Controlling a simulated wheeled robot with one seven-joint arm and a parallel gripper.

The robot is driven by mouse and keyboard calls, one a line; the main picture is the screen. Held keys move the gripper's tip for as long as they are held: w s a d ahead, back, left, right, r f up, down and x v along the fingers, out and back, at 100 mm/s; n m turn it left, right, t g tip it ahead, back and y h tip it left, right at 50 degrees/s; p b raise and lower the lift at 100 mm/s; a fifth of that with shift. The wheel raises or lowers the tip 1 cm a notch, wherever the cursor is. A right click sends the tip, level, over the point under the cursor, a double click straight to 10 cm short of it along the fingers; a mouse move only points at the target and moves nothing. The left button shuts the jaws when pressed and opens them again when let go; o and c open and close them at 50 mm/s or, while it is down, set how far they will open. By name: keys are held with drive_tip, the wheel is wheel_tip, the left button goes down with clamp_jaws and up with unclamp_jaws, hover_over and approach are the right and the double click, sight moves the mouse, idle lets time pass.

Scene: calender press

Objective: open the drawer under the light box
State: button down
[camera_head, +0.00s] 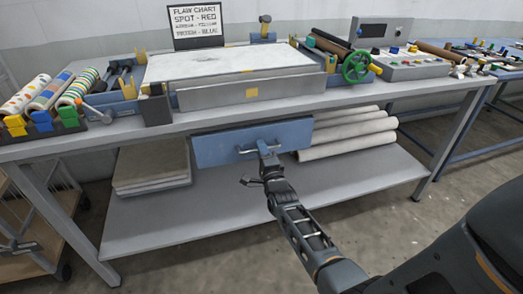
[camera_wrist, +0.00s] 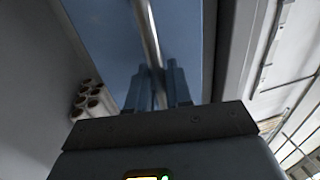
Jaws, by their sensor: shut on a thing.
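The light box (camera_head: 225,61) is a wide unit with a pale top on the grey bench. The blue drawer front (camera_head: 215,148) is below the bench top under it, and also fills much of the wrist view (camera_wrist: 190,40). A metal bar handle (camera_head: 246,151) runs across the drawer front; in the wrist view the bar (camera_wrist: 147,30) passes between the fingers. My gripper (camera_head: 264,147) is shut on the handle, and its two blue-grey fingers (camera_wrist: 158,85) stand on either side of the bar. I cannot tell how far the drawer stands out.
Pale rolls (camera_head: 350,133) and stacked slabs (camera_head: 150,170) lie on the lower shelf (camera_head: 200,216). The bench top's front edge (camera_head: 150,127) is just above the drawer. A green handwheel (camera_head: 356,67) stands at the right. Floor is open in front.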

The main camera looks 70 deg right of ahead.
idle(0.3)
drive_tip(key=r+p+v, duration=0.2)
drive_tip(key=r+v, duration=0.2)
drive_tip(key=v, duration=1.9)
drive_tip(key=shift+s+a+p, duration=0.3)
drive_tip(key=shift+s+p, duration=0.05)
drive_tip(key=shift+p, duration=0.05)
drive_tip(key=shift+r, duration=0.1)
drive_tip(key=c, duration=1.2)
unclamp_jaws()
drive_tip(key=shift+c, duration=0.2)
drive_tip(key=b+v, duration=0.1)
drive_tip(key=v, duration=0.6)
drive_tip(key=shift+s+a, duration=0.25)
drive_tip(key=shift+a, duration=0.1)
